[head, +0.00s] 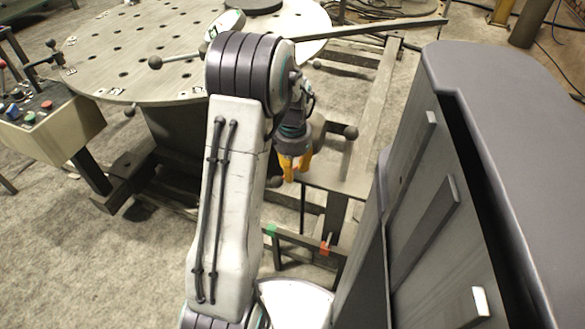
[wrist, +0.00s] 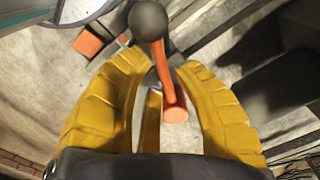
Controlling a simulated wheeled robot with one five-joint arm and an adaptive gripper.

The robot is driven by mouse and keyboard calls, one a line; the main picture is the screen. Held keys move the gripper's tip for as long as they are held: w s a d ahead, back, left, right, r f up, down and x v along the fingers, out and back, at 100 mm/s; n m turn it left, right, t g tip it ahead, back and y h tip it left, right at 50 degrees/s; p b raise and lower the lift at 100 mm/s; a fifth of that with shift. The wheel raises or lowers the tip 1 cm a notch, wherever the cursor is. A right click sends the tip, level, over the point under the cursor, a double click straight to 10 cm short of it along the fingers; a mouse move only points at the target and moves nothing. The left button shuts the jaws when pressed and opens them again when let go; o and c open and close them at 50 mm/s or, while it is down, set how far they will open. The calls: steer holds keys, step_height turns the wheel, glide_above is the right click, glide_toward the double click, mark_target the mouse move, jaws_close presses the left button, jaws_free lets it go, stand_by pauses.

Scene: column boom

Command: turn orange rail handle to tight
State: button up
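The orange rail handle (wrist: 170,85) shows in the wrist view as an orange bar with a round orange end and a dark ball knob (wrist: 148,20). My gripper (wrist: 165,85) has its yellow fingers spread on both sides of the bar, with gaps between; whether any finger touches it I cannot tell. In the head view my gripper (head: 290,170) points down above the frame rail, right of the round table. There the handle is mostly hidden by the fingers. A green mark (head: 271,230) and a red mark (head: 325,248) sit on the lower rail.
A round perforated table (head: 130,60) with several ball-ended levers fills the upper left. A control box (head: 45,125) with coloured buttons stands at the far left. A dark ball knob (head: 350,132) is close right of my gripper. Bare floor (head: 110,270) lies at the lower left.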

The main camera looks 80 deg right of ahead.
jaws_close()
steer(key=shift+a+f, duration=0.1)
stand_by(0.4)
